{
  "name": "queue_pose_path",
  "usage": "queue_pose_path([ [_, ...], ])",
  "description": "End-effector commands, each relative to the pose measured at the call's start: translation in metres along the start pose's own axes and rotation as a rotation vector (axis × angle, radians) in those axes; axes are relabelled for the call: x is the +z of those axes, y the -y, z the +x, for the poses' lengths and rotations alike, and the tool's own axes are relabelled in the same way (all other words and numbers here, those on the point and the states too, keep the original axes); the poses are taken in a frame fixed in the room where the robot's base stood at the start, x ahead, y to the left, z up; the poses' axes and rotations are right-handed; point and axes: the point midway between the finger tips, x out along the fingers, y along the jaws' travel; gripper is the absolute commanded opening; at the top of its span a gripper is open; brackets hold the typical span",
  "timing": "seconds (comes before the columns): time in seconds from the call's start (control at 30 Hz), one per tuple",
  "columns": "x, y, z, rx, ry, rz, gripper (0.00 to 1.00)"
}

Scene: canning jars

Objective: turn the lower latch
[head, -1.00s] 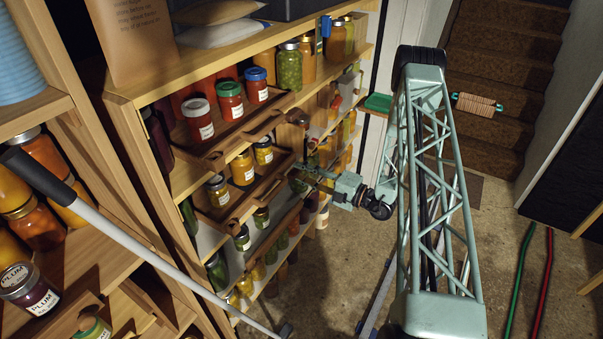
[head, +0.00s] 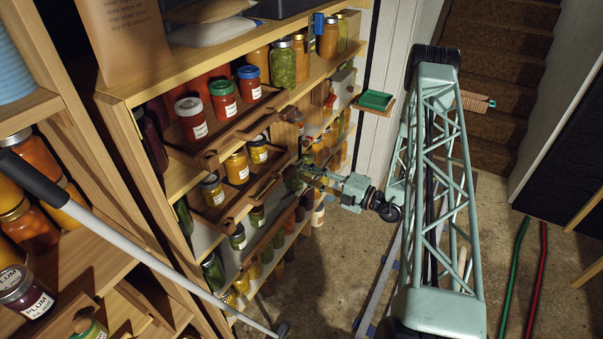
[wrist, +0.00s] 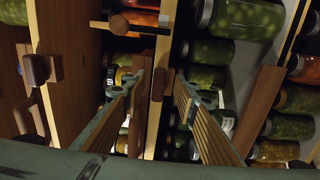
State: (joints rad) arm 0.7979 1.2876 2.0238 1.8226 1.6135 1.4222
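My gripper (head: 310,172) is at the front of the jar shelf, right of the lower jar tray (head: 228,207). The wrist view shows its two ribbed fingers (wrist: 163,78) apart, one on each side of a dark brown wooden piece (wrist: 157,84) that looks like a latch on the shelf front. I cannot tell whether they touch it. I cannot tell for certain which of these is the lower latch.
Jars of green preserve (wrist: 240,18) stand close beside the fingers. An upper tray (head: 215,150) holds jars with coloured lids. A green tray (head: 375,100) is on a small ledge behind. A grey pole (head: 150,245) crosses the left foreground.

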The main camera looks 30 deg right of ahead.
Motion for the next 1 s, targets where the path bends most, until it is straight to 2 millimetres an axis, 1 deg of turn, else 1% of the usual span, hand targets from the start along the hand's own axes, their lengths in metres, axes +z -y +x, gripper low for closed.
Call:
queue_pose_path([
  [0.1,0.001,0.0,-0.014,0.0,0.003,0.001,0.27],
  [0.5,0.001,0.0,-0.053,-0.001,0.002,0.0,0.27],
  [0.73,0.0,0.0,-0.066,-0.001,0.001,0.0,0.27],
  [1.0,0.0,0.0,-0.069,-0.001,0.0,0.0,0.27],
])
